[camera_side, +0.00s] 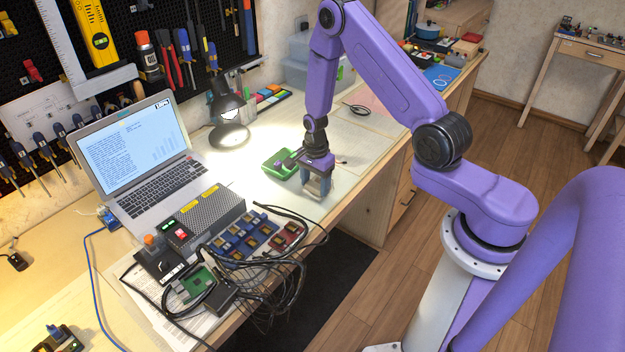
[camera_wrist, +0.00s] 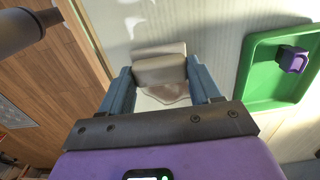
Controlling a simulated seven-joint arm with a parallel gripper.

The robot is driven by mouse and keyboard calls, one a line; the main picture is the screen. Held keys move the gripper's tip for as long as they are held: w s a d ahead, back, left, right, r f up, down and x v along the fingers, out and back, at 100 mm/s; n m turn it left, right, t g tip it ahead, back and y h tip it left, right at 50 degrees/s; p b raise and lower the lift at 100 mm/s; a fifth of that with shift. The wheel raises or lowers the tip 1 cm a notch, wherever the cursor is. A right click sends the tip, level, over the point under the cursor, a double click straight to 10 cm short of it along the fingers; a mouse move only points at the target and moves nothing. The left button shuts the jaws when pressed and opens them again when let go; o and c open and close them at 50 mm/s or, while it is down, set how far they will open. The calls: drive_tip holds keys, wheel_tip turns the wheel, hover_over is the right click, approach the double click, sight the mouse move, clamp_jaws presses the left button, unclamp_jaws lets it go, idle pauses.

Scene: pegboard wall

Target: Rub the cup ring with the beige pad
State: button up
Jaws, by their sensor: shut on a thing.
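My gripper (camera_side: 318,188) points down over the worktable near its front edge, just right of the green tray. In the wrist view its two blue-grey fingers (camera_wrist: 162,82) are shut on the beige pad (camera_wrist: 160,66), which spans the space between them. The pad also shows as a pale block between the fingers in the side view (camera_side: 317,186). It is low over the table surface; I cannot tell whether it touches. I cannot make out the cup ring clearly in either view; the pad and gripper cover part of the surface there.
The green tray (camera_wrist: 256,104) with a purple piece (camera_wrist: 293,60) in it lies close beside my gripper. A laptop (camera_side: 135,155), a grey box (camera_side: 205,217) and loose black cables (camera_side: 285,262) stand nearer the camera. A lamp (camera_side: 229,120) stands behind. The pale tabletop beyond is mostly clear.

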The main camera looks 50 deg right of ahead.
drive_tip(key=shift+d+f, duration=0.1)
drive_tip(key=shift+d, duration=4.5)
drive_tip(key=shift+a, duration=5.4)
drive_tip(key=shift+w+d, duration=0.1)
drive_tip(key=shift+w, duration=0.3)
drive_tip(key=shift+d, duration=5.35)
drive_tip(key=shift+a, duration=5.35)
drive_tip(key=shift+r, duration=4.1)
